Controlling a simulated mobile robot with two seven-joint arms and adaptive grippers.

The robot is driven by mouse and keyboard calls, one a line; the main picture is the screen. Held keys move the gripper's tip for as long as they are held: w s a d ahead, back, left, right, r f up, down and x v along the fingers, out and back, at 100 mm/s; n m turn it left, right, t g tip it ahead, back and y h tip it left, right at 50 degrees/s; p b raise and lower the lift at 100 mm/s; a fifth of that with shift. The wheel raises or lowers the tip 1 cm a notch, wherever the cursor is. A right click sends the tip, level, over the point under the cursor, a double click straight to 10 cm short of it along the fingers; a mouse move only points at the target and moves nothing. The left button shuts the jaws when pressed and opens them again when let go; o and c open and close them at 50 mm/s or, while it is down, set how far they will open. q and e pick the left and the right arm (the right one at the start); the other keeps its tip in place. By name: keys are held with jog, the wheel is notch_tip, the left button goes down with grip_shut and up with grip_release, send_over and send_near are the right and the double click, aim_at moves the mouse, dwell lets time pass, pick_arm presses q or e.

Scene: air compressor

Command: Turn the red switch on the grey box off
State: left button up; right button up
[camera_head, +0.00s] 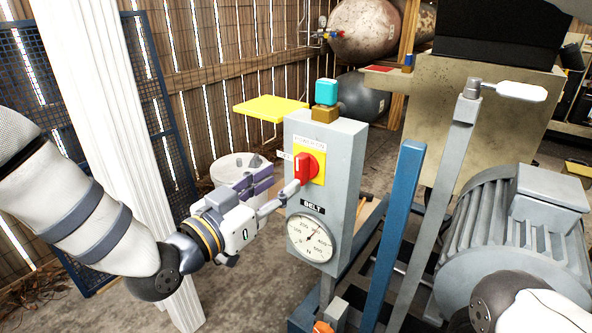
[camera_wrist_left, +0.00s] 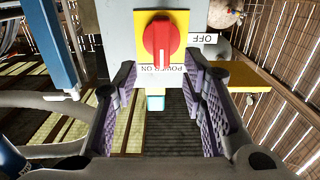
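The red switch (camera_head: 306,167) sits on a yellow plate on the front of the grey box (camera_head: 340,150). Its knob stands upright, in line with the "POWER ON" label above it; an "OFF" label (camera_head: 287,156) is at its left. In the left wrist view the switch (camera_wrist_left: 160,42) appears upside down, at top centre. My left gripper (camera_head: 284,181) is open, just in front and to the left of the switch. The wrist view shows its purple-padded fingers (camera_wrist_left: 162,80) wide apart, with nothing between the pads. They look apart from the knob. My right gripper is not visible.
A round gauge (camera_head: 312,238) is below the switch, and a teal button (camera_head: 326,92) tops the box. A yellow panel (camera_head: 271,107) stands behind left. A blue post (camera_head: 396,235) and a grey lever post (camera_head: 445,180) stand right, near a large motor (camera_head: 500,235).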

aim_at(296, 173)
pick_arm(q)
jog(key=x, duration=0.6)
jog(key=shift+w+d+f, duration=0.1)
jog(key=shift+w, duration=0.15)
grip_shut()
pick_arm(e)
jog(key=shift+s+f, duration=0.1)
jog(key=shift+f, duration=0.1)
pick_arm(q)
jog(key=n, duration=0.3)
jog(key=shift+n, duration=0.4)
jog(key=n, duration=0.4)
jog(key=shift+w+a+f+n, duration=0.1)
jog(key=shift+a+f+n, duration=0.1)
jog(key=shift+a+n, duration=0.1)
jog(key=n, duration=0.4)
jog(key=shift+f+n+b, duration=0.25)
jog(key=shift+n+b, duration=0.05)
jog(key=shift+b, duration=0.1)
jog(key=shift+n+b, duration=0.95)
jog(key=shift+n, duration=1.45)
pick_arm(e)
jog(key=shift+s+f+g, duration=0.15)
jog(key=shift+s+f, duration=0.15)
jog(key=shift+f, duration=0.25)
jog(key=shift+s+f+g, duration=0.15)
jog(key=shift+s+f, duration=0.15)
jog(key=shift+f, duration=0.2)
pick_arm(q)
jog(key=shift+d, duration=0.1)
